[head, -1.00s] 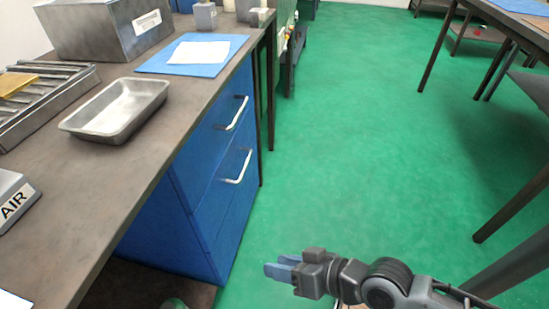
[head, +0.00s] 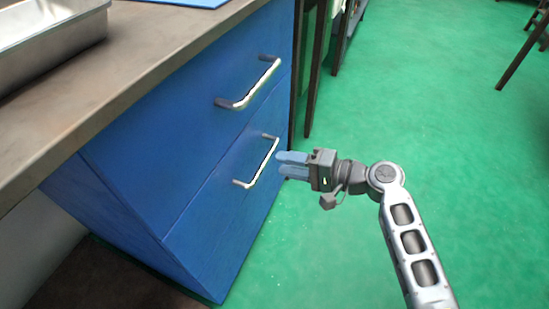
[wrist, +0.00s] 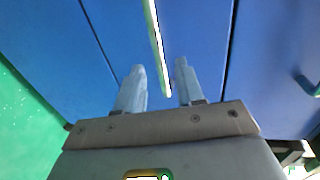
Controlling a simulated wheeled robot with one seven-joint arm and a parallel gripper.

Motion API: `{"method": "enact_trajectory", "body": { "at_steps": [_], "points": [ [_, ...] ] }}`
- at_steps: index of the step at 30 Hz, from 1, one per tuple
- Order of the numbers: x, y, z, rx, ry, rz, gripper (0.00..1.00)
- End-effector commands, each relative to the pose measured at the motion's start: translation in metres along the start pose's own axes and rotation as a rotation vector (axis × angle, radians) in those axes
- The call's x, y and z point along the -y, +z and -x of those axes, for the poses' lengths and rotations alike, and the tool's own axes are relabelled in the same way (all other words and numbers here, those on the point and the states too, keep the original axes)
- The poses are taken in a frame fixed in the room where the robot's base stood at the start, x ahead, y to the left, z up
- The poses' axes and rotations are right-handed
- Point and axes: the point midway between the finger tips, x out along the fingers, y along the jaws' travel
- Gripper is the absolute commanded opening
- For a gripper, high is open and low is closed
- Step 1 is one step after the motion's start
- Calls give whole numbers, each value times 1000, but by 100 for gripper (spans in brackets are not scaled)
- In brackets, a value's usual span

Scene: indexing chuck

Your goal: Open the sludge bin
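A blue cabinet under the bench has an upper drawer front (head: 190,120) and a lower drawer front (head: 215,225), both closed. No label marks either as the sludge bin. The lower drawer has a silver bar handle (head: 263,165). My gripper (head: 281,163) is just right of that handle, fingers pointing at the cabinet. In the wrist view, my gripper (wrist: 160,75) has its two blue-grey fingers apart, and a bright bar handle (wrist: 156,45) runs into the gap between them. I cannot tell how deep the bar sits; I see no finger touching it.
The upper drawer's handle (head: 248,85) is above and left of my gripper. A metal tray (head: 50,35) sits on the grey benchtop (head: 120,65). Dark table legs (head: 318,60) stand beyond the cabinet. The green floor (head: 450,130) to the right is clear.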

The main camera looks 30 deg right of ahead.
Motion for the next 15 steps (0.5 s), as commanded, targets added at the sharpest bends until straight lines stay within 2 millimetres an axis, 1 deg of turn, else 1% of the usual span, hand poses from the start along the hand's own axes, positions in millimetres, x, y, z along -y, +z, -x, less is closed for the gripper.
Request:
{"method": "enact_trajectory", "body": {
  "at_steps": [3, 9, 15],
  "points": [
    [-2, 0, -20, 2, 0, 1, 38],
    [-2, 0, -48, 1, 1, 2, 38],
    [-1, 1, -61, 0, 3, 1, 38]
  ]
}}
